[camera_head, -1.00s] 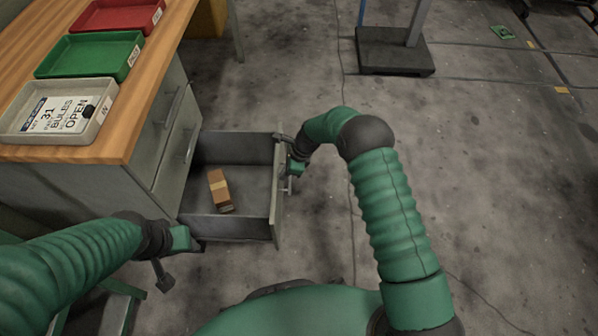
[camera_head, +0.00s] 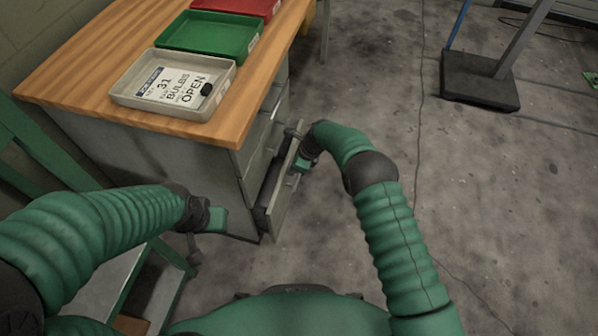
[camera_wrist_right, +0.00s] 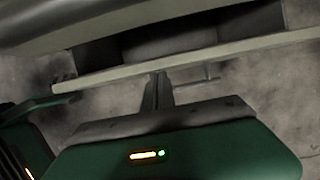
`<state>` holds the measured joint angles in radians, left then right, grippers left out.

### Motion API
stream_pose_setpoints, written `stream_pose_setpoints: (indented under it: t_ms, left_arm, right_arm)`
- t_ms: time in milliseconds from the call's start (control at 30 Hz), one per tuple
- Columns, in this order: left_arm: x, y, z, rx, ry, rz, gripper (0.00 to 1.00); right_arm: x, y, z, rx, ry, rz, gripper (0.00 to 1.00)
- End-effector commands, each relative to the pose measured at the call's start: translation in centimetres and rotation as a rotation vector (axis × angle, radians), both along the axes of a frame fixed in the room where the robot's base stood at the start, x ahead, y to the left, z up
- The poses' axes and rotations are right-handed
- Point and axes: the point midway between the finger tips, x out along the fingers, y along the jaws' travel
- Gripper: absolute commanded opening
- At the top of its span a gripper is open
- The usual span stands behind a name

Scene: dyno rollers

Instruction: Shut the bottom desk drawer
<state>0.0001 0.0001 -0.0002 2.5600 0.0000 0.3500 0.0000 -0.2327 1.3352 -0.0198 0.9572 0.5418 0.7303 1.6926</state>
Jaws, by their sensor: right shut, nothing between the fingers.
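The bottom desk drawer (camera_head: 281,200) stands a little way out of the desk, with a narrow dark gap behind its front panel. Its front also shows as a pale bar across the right wrist view (camera_wrist_right: 220,52). My right gripper (camera_head: 301,160) is at the outer face of the drawer front, near its handle. In the right wrist view its shut fingers (camera_wrist_right: 158,82) reach the panel's face, with the handle bar just to the right. My left gripper (camera_head: 196,250) is low in front of the desk's near side; its fingers are too small to judge.
The wooden desk (camera_head: 120,62) carries a grey tray (camera_head: 128,98) with a sign, a green tray (camera_head: 205,22) and a red tray. A dark-based stand (camera_head: 480,88) is at the back right. The concrete floor right of my right arm is clear.

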Motion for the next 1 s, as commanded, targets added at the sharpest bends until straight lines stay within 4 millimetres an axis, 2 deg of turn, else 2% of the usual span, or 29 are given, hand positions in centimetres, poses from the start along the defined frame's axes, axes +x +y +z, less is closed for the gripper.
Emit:
stream_pose_setpoints:
  t_ms: [300, 700, 833, 933, 967, 1000]
  left_arm:
    - [0.0, 0.0, -0.3, 0.0, 0.0, 0.0, 0.36]
    - [0.0, 0.0, -0.2, 0.0, 0.0, 0.0, 0.36]
    - [0.0, 0.0, 0.7, 0.0, 0.0, 0.0, 0.36]
    - [0.0, 0.0, 1.8, 0.0, 0.0, 0.0, 0.36]
    - [0.0, 0.0, 2.4, 0.0, 0.0, 0.0, 0.36]
    - [0.0, 0.0, 3.2, 0.0, 0.0, 0.0, 0.36]
  right_arm:
    - [0.3, 0.8, 0.0, -0.001, 0.0, -0.001, 0.0]
    - [0.2, 0.8, 0.0, -0.002, 0.0, -0.001, 0.0]
    - [0.0, -0.4, 0.3, -0.002, 0.003, -0.002, 0.0]
    - [-0.3, -2.2, 0.4, -0.002, 0.003, -0.001, 0.0]
    - [-0.4, -2.7, 1.0, 0.0, 0.002, 0.0, 0.0]
    - [-0.4, -2.9, 2.7, 0.001, -0.002, 0.001, 0.0]
